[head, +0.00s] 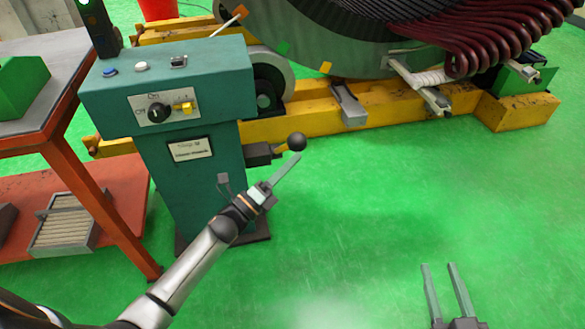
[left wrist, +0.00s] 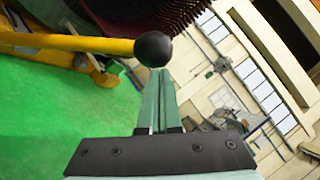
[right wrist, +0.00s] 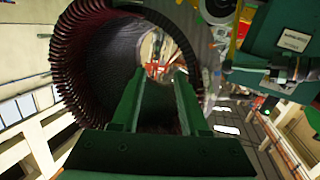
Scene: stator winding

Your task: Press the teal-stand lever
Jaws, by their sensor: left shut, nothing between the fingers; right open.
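The teal stand (head: 190,165) stands left of centre in the head view, with a control panel on its upper face. Its lever, a yellow rod with a black ball knob (head: 297,141), sticks out from its right side. In the left wrist view the knob (left wrist: 153,49) is just beyond the fingertips and the yellow rod (left wrist: 70,43) runs off to the left. My left gripper (head: 296,157) is shut and empty, its tips close below the knob; I cannot tell whether they touch. My right gripper (head: 438,266) is open and empty, low at the right over the floor.
A large stator (head: 375,45) with dark red windings (head: 490,40) rests on a yellow frame (head: 400,105) behind the stand. An orange-legged table (head: 75,150) with a green block (head: 20,85) is at the left. The green floor on the right is clear.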

